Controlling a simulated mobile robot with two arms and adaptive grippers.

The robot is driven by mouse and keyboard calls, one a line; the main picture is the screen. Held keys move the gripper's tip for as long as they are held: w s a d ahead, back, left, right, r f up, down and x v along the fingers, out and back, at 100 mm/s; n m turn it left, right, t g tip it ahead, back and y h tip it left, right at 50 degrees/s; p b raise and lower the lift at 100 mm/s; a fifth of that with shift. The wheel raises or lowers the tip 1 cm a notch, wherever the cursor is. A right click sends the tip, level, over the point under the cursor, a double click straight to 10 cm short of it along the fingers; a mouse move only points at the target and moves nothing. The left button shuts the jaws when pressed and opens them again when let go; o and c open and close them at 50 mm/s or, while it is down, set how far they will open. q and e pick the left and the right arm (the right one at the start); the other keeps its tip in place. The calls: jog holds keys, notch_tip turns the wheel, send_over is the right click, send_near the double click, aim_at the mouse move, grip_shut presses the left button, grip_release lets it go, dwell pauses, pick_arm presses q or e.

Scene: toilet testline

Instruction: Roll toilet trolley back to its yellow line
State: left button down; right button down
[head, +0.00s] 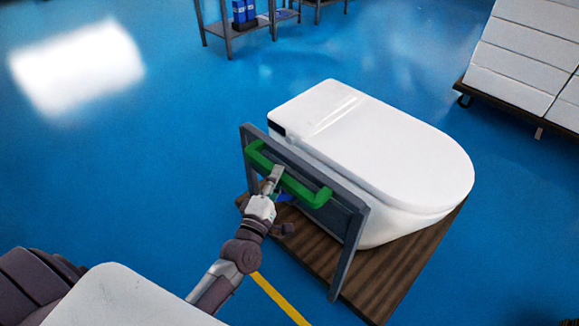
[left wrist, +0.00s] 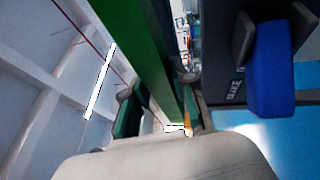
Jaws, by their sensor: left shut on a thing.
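The toilet trolley (head: 399,283) has a brown wooden deck, a grey upright frame and a green handle (head: 311,194). A white toilet (head: 390,150) sits on the deck. My left gripper (head: 273,180) is shut on the green handle, near its middle. In the left wrist view the green handle (left wrist: 145,50) runs down between the fingers (left wrist: 165,110), with the dark grey frame beside it. A yellow line (head: 279,299) shows on the floor in front of the trolley, partly hidden by my arm. My right gripper is not in view.
A cart with stacked white boxes (head: 519,62) stands at the upper right. A grey metal shelf (head: 249,30) with blue items stands at the back. Blue floor (head: 150,150) is clear to the left and behind the trolley.

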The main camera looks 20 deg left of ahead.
pick_arm(q)
jog(key=shift+s+a+r, duration=0.1)
jog(key=shift+s+a, duration=0.2)
jog(key=shift+s, duration=0.3)
jog(key=shift+s+a+r, duration=0.15)
jog(key=shift+s+a, duration=0.15)
jog(key=shift+s, duration=0.35)
jog(key=shift+s+a+r, duration=0.1)
jog(key=shift+s+a, duration=0.2)
jog(key=shift+s, duration=0.3)
jog(key=c, duration=0.9)
grip_release()
jog(key=shift+s+a, duration=0.1)
jog(key=shift+f, duration=0.15)
jog(key=shift+s+f, duration=0.1)
jog(key=s, duration=0.4)
jog(key=s+f, duration=0.1)
jog(key=s, duration=0.2)
jog(key=s+f, duration=0.1)
jog(key=s, duration=0.3)
jog(key=shift+s+d, duration=0.35)
